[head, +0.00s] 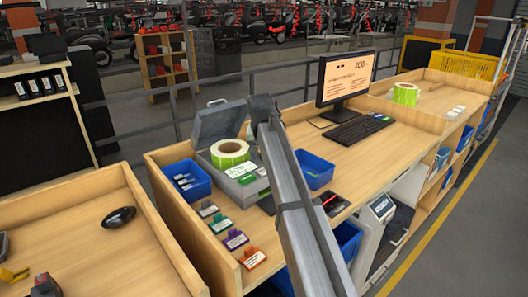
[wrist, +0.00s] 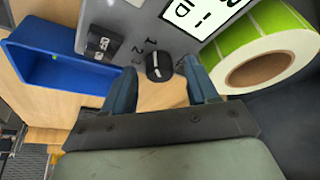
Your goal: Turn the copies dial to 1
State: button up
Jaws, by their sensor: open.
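The copies dial (wrist: 158,67) is a small black knob with a white pointer line, on the grey front panel of the label printer (wrist: 128,22). Small printed numerals sit above and left of the knob in the wrist view; which one the line points at is hard to tell. My gripper (wrist: 162,74) is open, with one blue-grey finger on each side of the dial; I cannot tell whether they touch it. In the head view the printer (head: 208,124) stands lid up on the bench, and my arm hides the dial and fingers.
A green label roll (wrist: 262,65) is close on the right. A blue bin (wrist: 60,62) is close on the left. A monitor (head: 346,78) and keyboard (head: 358,130) stand farther along the bench.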

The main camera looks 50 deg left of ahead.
jog(key=v, duration=1.4)
jog(key=shift+f, duration=0.1)
